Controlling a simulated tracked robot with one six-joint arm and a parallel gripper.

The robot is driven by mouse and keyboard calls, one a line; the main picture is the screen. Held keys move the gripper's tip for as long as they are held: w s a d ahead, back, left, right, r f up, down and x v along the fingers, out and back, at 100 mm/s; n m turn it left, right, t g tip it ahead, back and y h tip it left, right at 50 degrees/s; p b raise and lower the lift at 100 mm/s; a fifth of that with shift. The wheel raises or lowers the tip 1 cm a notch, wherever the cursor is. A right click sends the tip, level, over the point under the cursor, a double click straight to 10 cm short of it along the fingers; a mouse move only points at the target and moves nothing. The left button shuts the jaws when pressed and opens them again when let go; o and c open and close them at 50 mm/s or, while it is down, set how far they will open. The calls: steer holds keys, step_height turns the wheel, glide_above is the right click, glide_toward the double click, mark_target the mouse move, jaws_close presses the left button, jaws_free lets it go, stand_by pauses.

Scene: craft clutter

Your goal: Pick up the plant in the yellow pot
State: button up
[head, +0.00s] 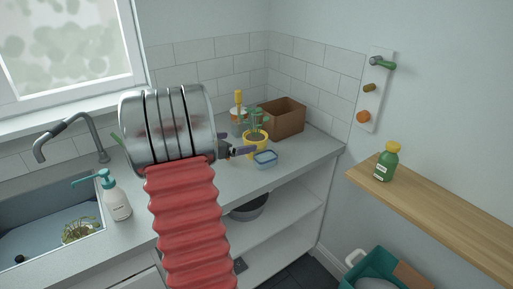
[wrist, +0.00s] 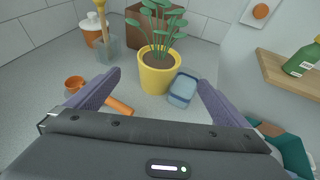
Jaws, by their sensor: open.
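The plant in the yellow pot (head: 255,141) stands upright on the grey counter near the corner, in front of the brown box. In the wrist view the yellow pot (wrist: 157,75) is ahead, between and beyond my two fingertips, with round green leaves (wrist: 160,22) above dark soil. My gripper (wrist: 155,85) is open and empty, its purple-grey fingers spread and apart from the pot. In the head view my gripper (head: 238,151) is partly hidden behind my arm, just left of the pot.
A blue container (wrist: 182,90) stands close to the pot's right. An orange-handled tool (wrist: 118,105) lies at front left. A grey cup holding a yellow-handled tool (wrist: 105,42), a white and orange jar (wrist: 91,30) and a brown box (head: 283,118) stand behind.

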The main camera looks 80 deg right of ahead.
mark_target(252, 138)
steer(key=x, duration=0.6)
steer(key=shift+d+f, duration=0.1)
steer(key=shift+x, duration=2.5)
steer(key=shift+w, duration=0.1)
steer(key=shift+c, duration=0.5)
steer(key=c, duration=1.5)
steer(key=shift+d, duration=0.1)
steer(key=shift+c, duration=0.4)
steer(key=shift+r, duration=0.25)
